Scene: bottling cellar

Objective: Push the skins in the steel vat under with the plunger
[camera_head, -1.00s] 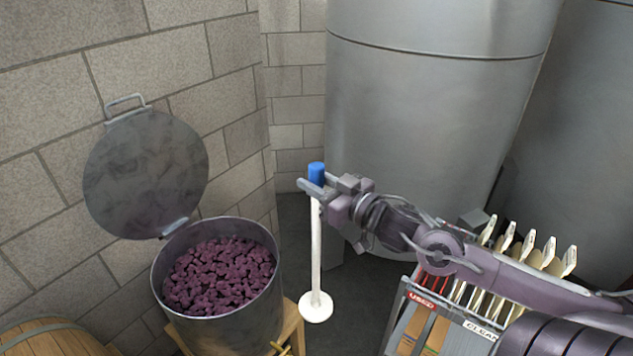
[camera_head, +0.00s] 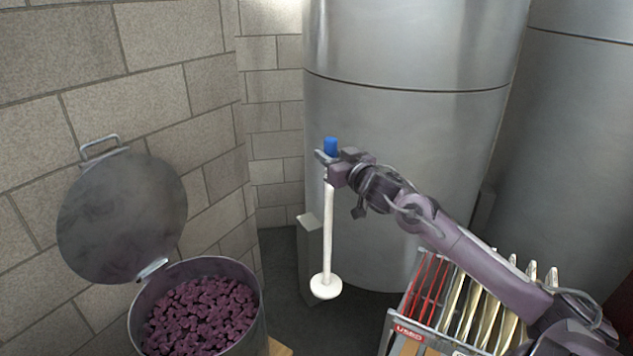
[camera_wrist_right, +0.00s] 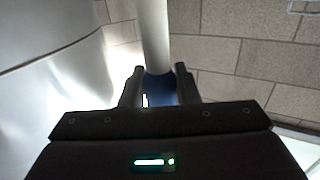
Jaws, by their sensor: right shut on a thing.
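The steel vat (camera_head: 262,328) stands at the lower left, its round lid (camera_head: 122,215) hinged open against the wall. Purple skins (camera_head: 200,315) fill it to a little below the rim. My right gripper (camera_head: 329,162) is shut on the plunger (camera_head: 328,225) near its blue top. The plunger hangs upright, its white disc (camera_head: 325,287) at the bottom, to the right of the vat and apart from it. In the right wrist view the white shaft (camera_wrist_right: 153,35) rises between the fingers (camera_wrist_right: 160,80). My left gripper is not in view.
A rack (camera_head: 408,330) labelled USED, with several upright plates, stands below my right arm. Large steel tanks (camera_head: 400,130) fill the back. A grey post (camera_head: 309,255) stands behind the plunger. A block wall (camera_head: 150,70) bounds the left.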

